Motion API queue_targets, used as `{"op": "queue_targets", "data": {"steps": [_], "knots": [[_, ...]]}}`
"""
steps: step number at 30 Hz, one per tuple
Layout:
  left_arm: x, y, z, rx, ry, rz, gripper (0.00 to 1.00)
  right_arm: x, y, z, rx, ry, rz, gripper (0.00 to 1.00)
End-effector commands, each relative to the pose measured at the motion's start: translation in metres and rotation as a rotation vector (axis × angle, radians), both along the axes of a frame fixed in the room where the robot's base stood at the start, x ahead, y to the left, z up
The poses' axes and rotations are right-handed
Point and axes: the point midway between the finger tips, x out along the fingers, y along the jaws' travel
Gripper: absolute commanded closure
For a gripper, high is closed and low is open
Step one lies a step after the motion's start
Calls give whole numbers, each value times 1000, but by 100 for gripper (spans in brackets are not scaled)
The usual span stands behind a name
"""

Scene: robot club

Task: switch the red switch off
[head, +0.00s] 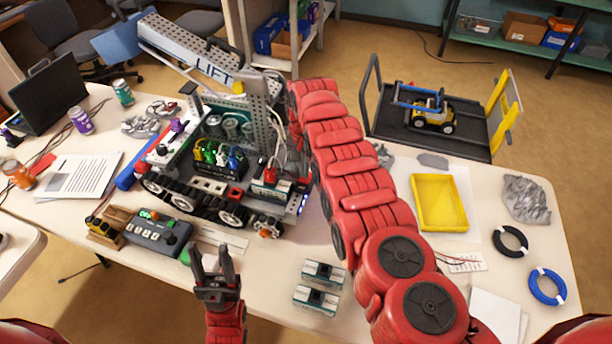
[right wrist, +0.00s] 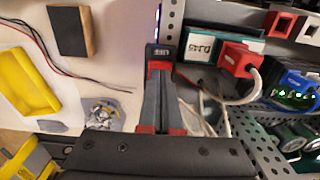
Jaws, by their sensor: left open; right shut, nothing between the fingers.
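A small dark block with red parts and a pale label (right wrist: 161,50) sits at the chassis edge in the right wrist view. It may be the red switch, but its lever position cannot be made out. My right gripper (right wrist: 161,72) is shut and empty, its fingertips at or very near this block; I cannot tell whether they touch. In the head view the red arm hides the right gripper. The tracked robot (head: 205,187) stands on the table. My left gripper (head: 212,258) is open and empty above the table's front edge, apart from the robot.
A red plug (right wrist: 237,58) with a white cable sits close right of my right fingertips, by a battery. A grey control box (head: 158,236) stands front left. A yellow tray (head: 439,203) and a blue ring (head: 547,287) lie right. A cart (head: 430,130) stands behind.

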Motion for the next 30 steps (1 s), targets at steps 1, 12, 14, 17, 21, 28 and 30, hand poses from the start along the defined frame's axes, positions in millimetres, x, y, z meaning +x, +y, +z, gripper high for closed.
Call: {"op": "queue_targets", "data": {"steps": [1, 12, 14, 17, 21, 28, 30], "knots": [[0, 0, 0, 0, 0, 0, 50, 0, 0, 0, 0, 0, 0, 100], [0, 0, -1, 0, 0, 0, 50, 0, 0, -1, 0, 0, 0, 100], [0, 0, -2, 0, 0, 0, 50, 0, 0, -2, 0, 0, 0, 100], [0, 0, -3, 0, 0, 0, 50, 0, 0, -3, 0, 0, 0, 100], [0, 0, -5, 0, 0, 0, 50, 0, 0, -6, 0, 0, 0, 100], [0, 0, -9, 0, 0, 0, 50, 0, 0, -9, 0, 0, 0, 100], [0, 0, -9, 0, 0, 0, 50, 0, 0, -10, 0, 0, 0, 100]]}}
